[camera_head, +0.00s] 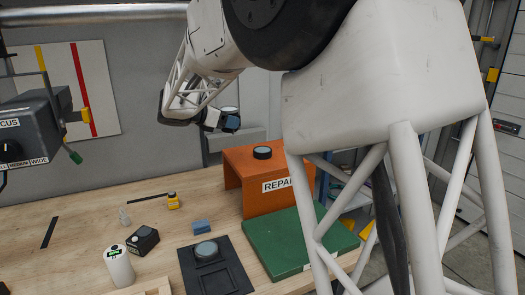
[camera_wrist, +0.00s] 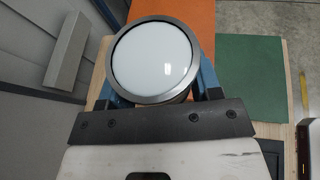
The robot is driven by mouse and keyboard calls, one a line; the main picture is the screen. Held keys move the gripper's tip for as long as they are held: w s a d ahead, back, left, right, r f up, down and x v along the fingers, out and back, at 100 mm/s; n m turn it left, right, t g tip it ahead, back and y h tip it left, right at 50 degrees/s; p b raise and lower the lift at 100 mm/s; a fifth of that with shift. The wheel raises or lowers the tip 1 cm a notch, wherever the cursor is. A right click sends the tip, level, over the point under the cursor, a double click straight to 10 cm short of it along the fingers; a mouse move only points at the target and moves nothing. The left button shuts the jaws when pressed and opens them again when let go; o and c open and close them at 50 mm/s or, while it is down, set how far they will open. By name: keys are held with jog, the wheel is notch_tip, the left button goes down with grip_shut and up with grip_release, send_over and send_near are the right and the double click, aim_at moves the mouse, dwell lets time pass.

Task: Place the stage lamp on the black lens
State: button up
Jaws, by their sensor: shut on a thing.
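My gripper (camera_head: 229,121) is high above the bench, left of the orange stand in the head view. It is shut on the stage lamp (camera_wrist: 155,60), a round body with a pale, glossy face and a grey metal rim. Blue fingers clasp its sides in the wrist view, and the rim hides most of its body. In the head view the lamp is small and partly covered by the fingers. The black lens (camera_head: 262,152), a short dark disc, sits on top of the orange stand (camera_head: 243,168). The lamp and lens are apart.
A green board (camera_head: 290,245) lies in front of the orange stand. A dark tray (camera_head: 232,278) holds a round piece. A grey machine is at left.

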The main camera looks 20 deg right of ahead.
jog(key=s+d, duration=0.9)
jog(key=s, duration=0.3)
jog(key=shift+m+g, duration=0.3)
notch_tip(320, 180, down, 6)
jog(key=shift+w+d+r, duration=0.1)
jog(key=shift+d+r, duration=0.05)
jog(key=shift+r, duration=0.05)
send_over(261, 150)
jog(key=shift+w+f, duration=0.1)
jog(key=shift+f, duration=0.65)
jog(key=shift+f, duration=1.75)
jog(key=shift+f, duration=0.1)
jog(key=o, duration=1.1)
